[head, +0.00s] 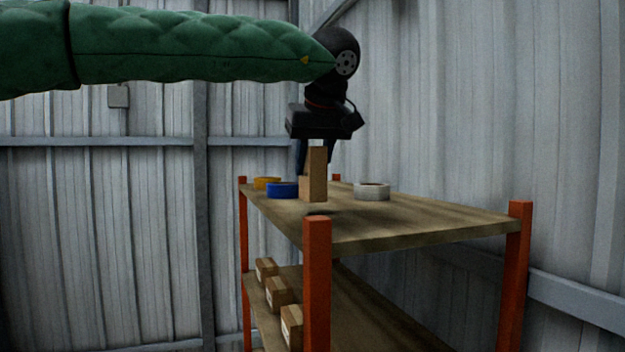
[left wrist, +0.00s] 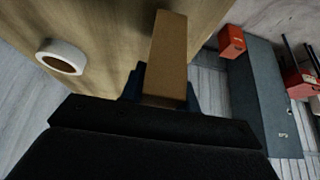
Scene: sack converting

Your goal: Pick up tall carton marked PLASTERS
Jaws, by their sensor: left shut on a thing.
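A tall brown carton (head: 318,175) is held upright over the top board of the rack, near its front left post. A dark shadow lies on the board below it, and it looks slightly raised. No marking is readable on its visible faces. My left gripper (head: 315,158) points down and is shut on the carton's upper part. In the left wrist view the carton (left wrist: 167,50) stands out between the blue fingers (left wrist: 163,92). A lower brown part shows at the carton's left in the head view; I cannot tell whether it is a separate box. My right gripper is not in view.
On the top board (head: 430,219) stand a yellow roll (head: 266,183), a blue roll (head: 283,190) and a white roll (head: 371,191). Three small brown cartons (head: 277,293) sit on the lower shelf. Orange posts (head: 317,270) rise at the corners. The board's right part is clear.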

